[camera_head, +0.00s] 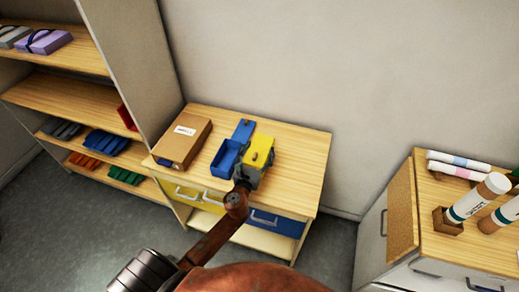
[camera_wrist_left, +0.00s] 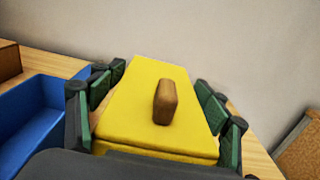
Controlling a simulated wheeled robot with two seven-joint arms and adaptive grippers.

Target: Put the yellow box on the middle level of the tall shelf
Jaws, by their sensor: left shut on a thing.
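The yellow box (camera_head: 261,147), with a brown knob on its lid, is at the small wooden table. My left gripper (camera_head: 250,172) is shut on it; I cannot tell whether the box touches the tabletop. In the left wrist view the yellow box (camera_wrist_left: 135,108) sits between the green-padded fingers of my left gripper (camera_wrist_left: 160,90). The tall shelf (camera_head: 75,97) stands at the left of the head view. One of its central boards is largely bare, with a red item (camera_head: 126,117) at its right end. My right gripper is not in view.
On the small table (camera_head: 300,145), an open blue box (camera_head: 226,159), a blue lid (camera_head: 243,130) and a brown carton (camera_head: 183,140) stand left of the yellow box. Purple (camera_head: 51,41), blue and green items fill other shelf boards. A cabinet (camera_head: 402,210) with rolls and tubes stands right.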

